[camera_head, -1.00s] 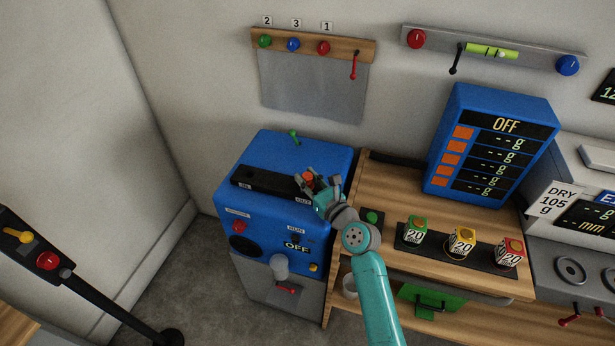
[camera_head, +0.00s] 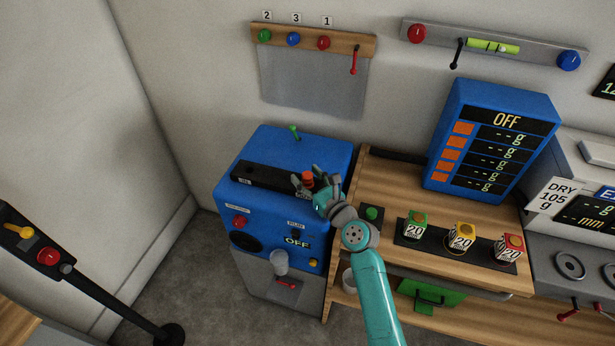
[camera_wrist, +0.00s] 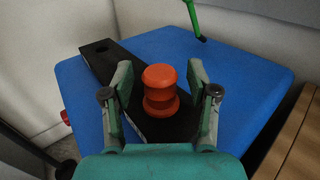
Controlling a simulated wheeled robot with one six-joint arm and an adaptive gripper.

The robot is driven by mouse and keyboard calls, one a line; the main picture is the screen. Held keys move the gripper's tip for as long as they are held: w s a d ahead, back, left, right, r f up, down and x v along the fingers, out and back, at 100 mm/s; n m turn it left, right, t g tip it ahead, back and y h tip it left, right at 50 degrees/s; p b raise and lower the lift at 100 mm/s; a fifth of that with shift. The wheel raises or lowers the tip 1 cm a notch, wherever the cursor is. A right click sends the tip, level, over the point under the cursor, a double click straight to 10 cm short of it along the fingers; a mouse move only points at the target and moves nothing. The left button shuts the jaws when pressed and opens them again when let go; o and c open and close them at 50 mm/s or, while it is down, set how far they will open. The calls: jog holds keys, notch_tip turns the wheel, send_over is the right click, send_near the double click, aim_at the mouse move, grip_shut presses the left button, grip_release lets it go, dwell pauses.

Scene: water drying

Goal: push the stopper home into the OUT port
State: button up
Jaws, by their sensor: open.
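The orange-red stopper (camera_wrist: 160,92) stands upright at the near end of the black bar (camera_wrist: 95,60) on top of the blue machine. Its round cap and a wider collar below show with a narrow neck between them. It also shows in the head view (camera_head: 308,180). My gripper (camera_wrist: 160,80) is open, with one finger on each side of the stopper and a gap on both sides. In the head view my gripper (camera_head: 309,178) reaches over the right end of the bar. The OUT port is hidden under the stopper, so I cannot tell how deep it sits.
A green lever (camera_wrist: 195,20) stands on the blue machine top (camera_wrist: 240,75) behind the bar. The wooden bench (camera_head: 400,185) with several labelled blocks lies to the right.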

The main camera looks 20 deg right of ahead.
jog(key=v, duration=1.2)
jog(key=shift+s+f, duration=0.1)
jog(key=s+a+f+n+g+h, duration=0.1)
jog(key=s+f+n+h, duration=0.2)
jog(key=s, duration=0.4)
jog(key=s+f+n+g, duration=0.1)
jog(key=s+f+n, duration=0.2)
jog(key=s+n, duration=0.35)
jog(key=s+a+f+n+h, duration=0.1)
jog(key=s+f+n+h, duration=0.15)
jog(key=s, duration=0.55)
jog(key=s+r+n, duration=0.4)
jog(key=s+n, duration=0.6)
jog(key=s+a+r+n, duration=0.1)
jog(key=s+r+n, duration=0.3)
jog(key=s+n, duration=0.6)
jog(key=shift+s+n+g+y, duration=0.2)
jog(key=shift+n+g+y, duration=0.1)
jog(key=shift+n+y, duration=0.2)
